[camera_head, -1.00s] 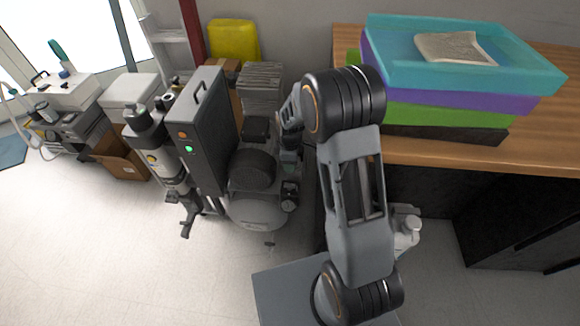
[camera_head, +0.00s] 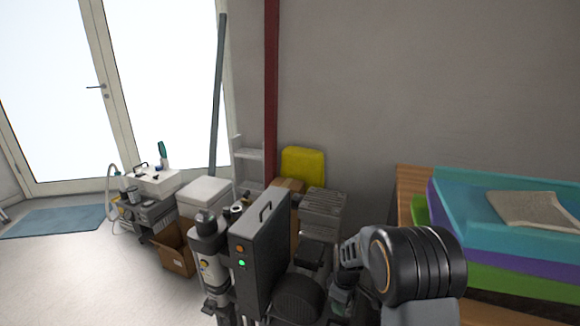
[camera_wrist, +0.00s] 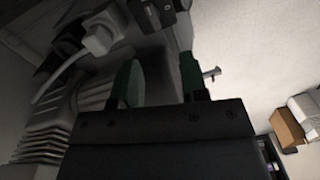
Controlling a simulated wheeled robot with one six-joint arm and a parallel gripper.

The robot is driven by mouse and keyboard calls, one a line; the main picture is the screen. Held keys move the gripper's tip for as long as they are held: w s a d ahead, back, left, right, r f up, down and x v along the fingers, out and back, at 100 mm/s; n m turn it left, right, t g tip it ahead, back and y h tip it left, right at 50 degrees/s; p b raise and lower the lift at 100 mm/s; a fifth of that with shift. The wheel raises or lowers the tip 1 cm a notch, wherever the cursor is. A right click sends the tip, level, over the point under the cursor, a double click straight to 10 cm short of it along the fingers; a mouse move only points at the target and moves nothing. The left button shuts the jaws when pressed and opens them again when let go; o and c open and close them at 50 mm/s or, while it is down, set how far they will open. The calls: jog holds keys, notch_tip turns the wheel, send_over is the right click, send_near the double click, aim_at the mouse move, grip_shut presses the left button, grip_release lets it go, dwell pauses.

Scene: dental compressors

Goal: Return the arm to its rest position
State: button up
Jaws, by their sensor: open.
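My arm shows at the lower right of the head view, its black joint in front of the wooden table. My gripper (camera_wrist: 160,82) shows in the wrist view, with two dark green fingers apart and nothing between them. The fingers point toward grey machinery (camera_wrist: 85,95) with a white plug and cable. In the head view the fingers are hidden or too small to make out. The dental compressor (camera_head: 300,296) stands just left of my arm, its lower part cut off by the picture edge. A dark grey control box (camera_head: 258,250) with a green light stands beside it.
Stacked teal, purple and green trays (camera_head: 500,235) stand on the wooden table (camera_head: 412,183) at right. A yellow container (camera_head: 302,164), white box (camera_head: 204,196) and cardboard box (camera_head: 176,252) stand behind and left. Clear floor (camera_head: 90,275) lies at the lower left, before glass doors.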

jog(key=s+r+m+t+p, duration=0.1)
jog(key=s+r+m+p, duration=0.2)
jog(key=r, duration=1.1)
jog(key=s+r+m+t+p, duration=0.1)
jog(key=s+r+m+p, duration=0.3)
jog(key=s+r+p, duration=0.5)
jog(key=s+r+m+t+p, duration=0.2)
jog(key=s+r+m+p, duration=0.2)
jog(key=r+p, duration=0.7)
jog(key=v, duration=0.8)
jog(key=shift+w+r, duration=0.2)
jog(key=shift+w, duration=0.1)
